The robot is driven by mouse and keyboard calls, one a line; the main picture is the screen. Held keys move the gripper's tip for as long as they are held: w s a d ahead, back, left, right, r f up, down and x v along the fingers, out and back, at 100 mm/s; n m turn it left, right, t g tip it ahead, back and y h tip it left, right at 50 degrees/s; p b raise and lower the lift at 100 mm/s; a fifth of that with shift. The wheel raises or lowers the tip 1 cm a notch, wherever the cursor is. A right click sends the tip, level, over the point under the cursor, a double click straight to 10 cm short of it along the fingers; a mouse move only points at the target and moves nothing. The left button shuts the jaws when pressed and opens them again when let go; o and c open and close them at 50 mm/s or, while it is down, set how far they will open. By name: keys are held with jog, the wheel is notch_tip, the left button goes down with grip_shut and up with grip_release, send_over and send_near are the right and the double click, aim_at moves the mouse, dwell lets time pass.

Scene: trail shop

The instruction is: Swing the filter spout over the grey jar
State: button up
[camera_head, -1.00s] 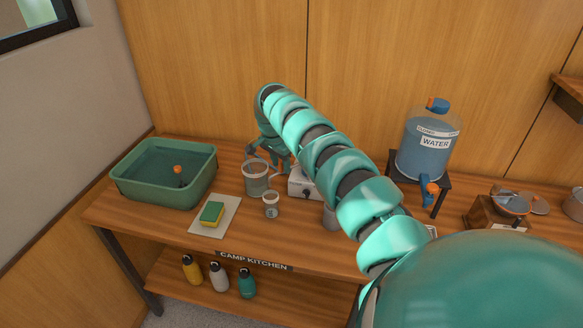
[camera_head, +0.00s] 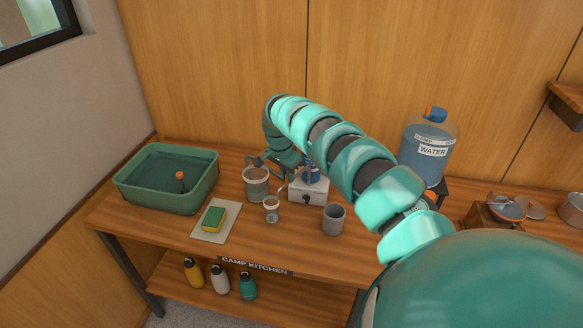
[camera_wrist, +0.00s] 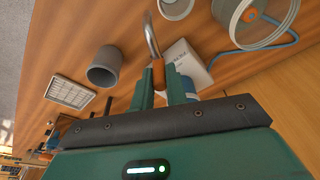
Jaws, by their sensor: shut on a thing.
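The filter spout (camera_wrist: 151,38) is a curved metal tube with an orange grip. My gripper (camera_wrist: 162,82) is shut on the spout at this grip. In the head view my gripper (camera_head: 296,171) is beside the white filter base, partly hidden by my arm. The spout (camera_head: 283,187) points front-left, with its end near a small clear cup (camera_head: 272,211). The grey jar (camera_head: 333,219) stands upright and open, in front and to the right of the filter. It also shows in the wrist view (camera_wrist: 104,68), left of the spout and apart from it.
A clear pot (camera_head: 256,184) stands left of the filter base (camera_head: 309,191). A green basin (camera_head: 140,193) and a sponge (camera_head: 213,217) are further left. A water jug (camera_head: 428,150) stands at the right. Bare counter lies between the small cup and grey jar.

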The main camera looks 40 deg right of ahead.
jog(key=shift+s+d, duration=0.1)
jog(key=shift+s, duration=0.2)
jog(key=shift+s+r+p, duration=0.1)
jog(key=shift+p, duration=0.3)
jog(key=shift+s+d+r+p, duration=0.1)
jog(key=shift+s+d+p, duration=0.15)
jog(key=shift+p, duration=0.45)
jog(key=p, duration=0.1)
jog(key=s+p, duration=0.1)
jog(key=shift+s+d+p, duration=0.2)
jog(key=shift+d+p, duration=0.05)
jog(key=shift+p, duration=0.1)
jog(key=shift+s+d+f+p, duration=0.2)
jog(key=shift+s+d+p, duration=0.15)
jog(key=shift+s+p, duration=0.4)
jog(key=shift+w, duration=0.1)
